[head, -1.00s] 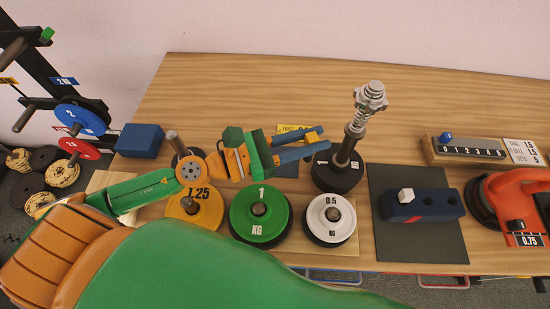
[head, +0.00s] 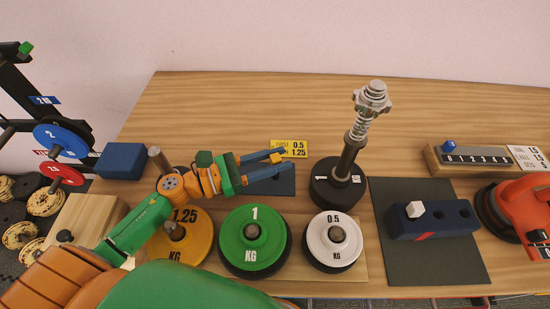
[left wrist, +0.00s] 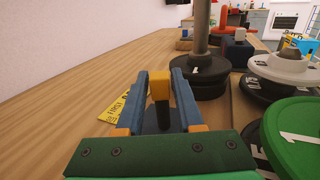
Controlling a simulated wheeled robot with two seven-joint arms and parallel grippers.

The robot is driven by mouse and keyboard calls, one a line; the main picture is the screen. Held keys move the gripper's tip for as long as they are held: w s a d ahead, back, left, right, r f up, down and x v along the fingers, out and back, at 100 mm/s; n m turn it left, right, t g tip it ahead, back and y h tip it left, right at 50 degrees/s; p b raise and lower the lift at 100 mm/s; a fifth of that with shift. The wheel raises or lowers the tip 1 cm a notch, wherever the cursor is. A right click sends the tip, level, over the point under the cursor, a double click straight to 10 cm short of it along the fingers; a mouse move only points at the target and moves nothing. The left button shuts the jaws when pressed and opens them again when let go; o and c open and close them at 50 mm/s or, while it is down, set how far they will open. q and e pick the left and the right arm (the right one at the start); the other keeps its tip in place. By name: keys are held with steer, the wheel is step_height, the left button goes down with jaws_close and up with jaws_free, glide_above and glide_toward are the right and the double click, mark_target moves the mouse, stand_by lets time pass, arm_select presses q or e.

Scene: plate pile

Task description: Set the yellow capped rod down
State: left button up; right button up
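My left gripper (head: 284,157) is over the back middle of the table, behind the green plate. In the left wrist view, its two blue fingers stand on either side of a yellow cap (left wrist: 159,85) and appear to press on it. The cap tops a dark rod (left wrist: 157,118), which hangs or stands between the fingers. The rod's lower end is hidden, so I cannot tell whether it touches anything. A small dark mat (head: 275,187) lies below the gripper in the head view. My right gripper is not in view.
A dark stand with a spring-topped post (head: 348,155) rises right of the gripper. Orange (head: 190,250), green (head: 236,240) and white (head: 320,235) plates lie in front. A yellow label (head: 295,148) lies just behind the fingertips. The table's back is clear.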

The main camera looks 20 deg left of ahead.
mark_target(271, 162)
arm_select(q)
steer(key=shift+o, duration=0.9)
steer(key=shift+r, duration=0.1)
steer(key=b+v, duration=0.1)
steer(key=v, duration=0.5)
steer(key=shift+s+a, duration=0.2)
steer(key=shift+a, duration=0.05)
steer(key=shift+s+a, duration=0.3)
steer(key=shift+a, duration=0.05)
steer(key=shift+r, duration=0.15)
